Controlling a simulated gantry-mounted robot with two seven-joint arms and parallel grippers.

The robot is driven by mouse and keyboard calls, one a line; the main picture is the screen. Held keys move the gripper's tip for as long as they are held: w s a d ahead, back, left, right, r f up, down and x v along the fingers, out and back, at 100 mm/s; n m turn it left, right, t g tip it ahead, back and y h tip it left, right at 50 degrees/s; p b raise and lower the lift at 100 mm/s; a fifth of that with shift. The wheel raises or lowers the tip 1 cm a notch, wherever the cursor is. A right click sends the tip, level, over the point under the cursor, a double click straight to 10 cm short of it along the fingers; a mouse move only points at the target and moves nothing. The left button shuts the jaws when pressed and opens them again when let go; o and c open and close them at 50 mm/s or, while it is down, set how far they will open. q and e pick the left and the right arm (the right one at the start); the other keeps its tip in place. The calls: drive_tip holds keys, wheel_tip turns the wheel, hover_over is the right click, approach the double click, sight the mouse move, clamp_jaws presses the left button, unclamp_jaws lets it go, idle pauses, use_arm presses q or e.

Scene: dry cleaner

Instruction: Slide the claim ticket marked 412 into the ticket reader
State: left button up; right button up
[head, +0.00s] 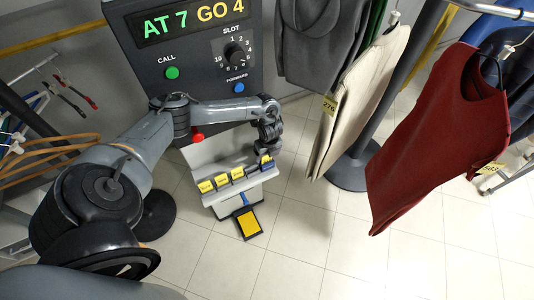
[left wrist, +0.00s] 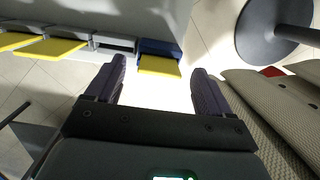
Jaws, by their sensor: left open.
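Several yellow claim tickets stand in a row on a grey ledge, among them a left one (head: 206,187), a middle one (head: 222,181) and a third (head: 238,174). Their numbers are too small to read. At the ledge's right end, a yellow ticket (left wrist: 160,67) sticks out of a dark blue block (left wrist: 160,47), possibly the ticket reader. My left gripper (head: 266,152) is over that end. In the left wrist view its open fingers (left wrist: 158,76) lie on either side of this ticket, with gaps to both. My right gripper is not in view.
A control panel (head: 195,50) reading "AT 7 GO 4" stands behind the ledge (head: 210,153). A yellow pad (head: 249,223) in a black frame is below. A cream garment (head: 355,100) hangs close to the right of my gripper; a red one (head: 430,140) hangs farther right.

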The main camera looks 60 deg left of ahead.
use_arm(q)
wheel_tip(320, 180, up, 11)
drive_tip(key=d+p, duration=0.1)
drive_tip(key=p, duration=0.1)
drive_tip(key=s+d+f+m+g+h, duration=0.1)
drive_tip(key=s+d+f+h, duration=0.1)
drive_tip(key=s+d+f, duration=0.7)
drive_tip(key=s+d+f+g+h, duration=0.2)
drive_tip(key=s+d+f, duration=0.45)
drive_tip(key=d, duration=0.55)
drive_tip(key=s+d+r+n+t+h, duration=0.2)
drive_tip(key=d, duration=0.9)
drive_tip(key=s+d+r+n+t+h, duration=0.1)
drive_tip(key=d+r+n+t+h, duration=0.1)
drive_tip(key=d, duration=0.8)
wheel_tip(320, 180, up, 6)
drive_tip(key=w+f+n+t+y, duration=0.1)
drive_tip(key=w+n+t, duration=0.2)
drive_tip(key=n, duration=0.2)
drive_tip(key=a+r+n+y, duration=0.5)
drive_tip(key=a+r+n, duration=0.45)
drive_tip(key=a, duration=0.55)
wheel_tip(320, 180, up, 19)
drive_tip(key=p, duration=1.9)
drive_tip(key=shift+d+r+m, duration=0.2)
drive_tip(key=shift+m, duration=0.25)
